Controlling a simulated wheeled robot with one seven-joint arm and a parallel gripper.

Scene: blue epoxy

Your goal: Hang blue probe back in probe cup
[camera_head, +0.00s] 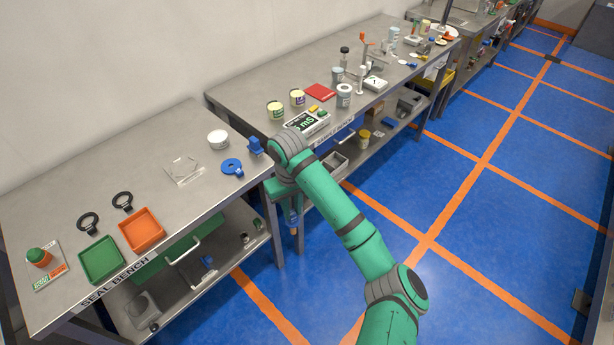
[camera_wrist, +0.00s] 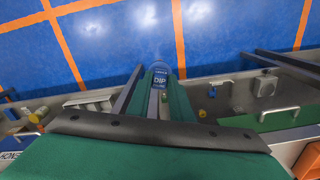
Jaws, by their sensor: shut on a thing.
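My gripper (camera_wrist: 159,84) is shut on a blue labelled thing (camera_wrist: 160,72), which sits between the fingers in the wrist view. The word DIP shows on its label; I cannot tell whether it is the blue probe. In the head view, my gripper (camera_head: 290,203) points down in front of the gap between two benches, with a blue piece (camera_head: 292,219) below it. A blue upright piece (camera_head: 255,147) stands at the right corner of the seal bench; I cannot tell whether it is the probe cup.
The seal bench (camera_head: 100,185) holds a green tray (camera_head: 101,260), an orange tray (camera_head: 142,231), black rings, a blue ring (camera_head: 232,168) and a white tub (camera_head: 218,139). Lower shelves hold bins. Tins and a red pad (camera_head: 320,93) crowd the farther bench. The floor at right is clear.

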